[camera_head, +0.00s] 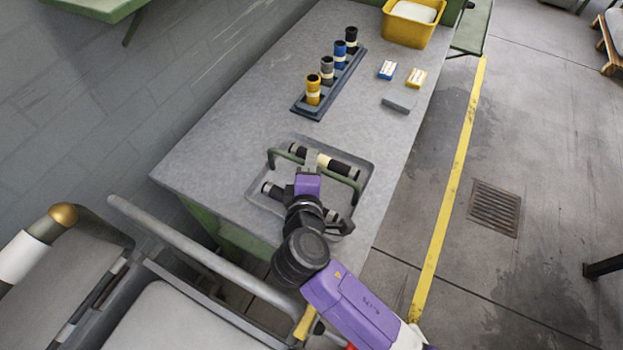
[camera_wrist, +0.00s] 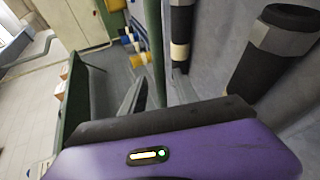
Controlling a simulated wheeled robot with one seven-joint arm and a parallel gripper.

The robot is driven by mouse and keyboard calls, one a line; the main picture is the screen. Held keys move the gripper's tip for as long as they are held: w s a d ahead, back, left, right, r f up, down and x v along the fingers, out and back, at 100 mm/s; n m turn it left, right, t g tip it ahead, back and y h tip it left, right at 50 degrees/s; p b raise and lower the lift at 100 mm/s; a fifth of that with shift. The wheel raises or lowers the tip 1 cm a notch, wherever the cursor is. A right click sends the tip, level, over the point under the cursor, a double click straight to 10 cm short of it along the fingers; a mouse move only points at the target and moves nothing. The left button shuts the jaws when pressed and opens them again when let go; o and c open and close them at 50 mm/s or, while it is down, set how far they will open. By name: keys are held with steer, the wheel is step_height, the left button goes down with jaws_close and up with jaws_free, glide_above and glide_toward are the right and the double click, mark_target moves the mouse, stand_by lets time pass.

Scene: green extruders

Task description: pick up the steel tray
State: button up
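The steel tray (camera_head: 357,199) lies on the grey bench top near its front end. A green handle bar (camera_head: 345,180) spans it, and dark cylinders with pale bands (camera_head: 338,167) lie inside. My gripper (camera_head: 312,161) is over the middle of the tray, at the handle bar. In the wrist view the bar (camera_wrist: 155,45) runs down between my two grey fingers (camera_wrist: 156,95). Whether the fingers touch the bar is not clear. Two cylinders (camera_wrist: 272,50) show at the right of the wrist view. My arm hides the tray's near part.
A dark rack (camera_head: 346,77) with several upright cylinders stands farther back. A blue box (camera_head: 387,69), a yellow box (camera_head: 416,77) and a grey block (camera_head: 399,100) lie right of it. A yellow bin (camera_head: 410,24) is at the far end. Bare bench separates rack and tray.

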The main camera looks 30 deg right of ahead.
steer(key=shift+w+d+f, duration=0.15)
steer(key=shift+w+d, duration=0.05)
steer(key=shift+w, duration=0.15)
steer(key=shift+c, duration=0.2)
jaws_close()
steer(key=shift+s, duration=0.1)
stand_by(0.9)
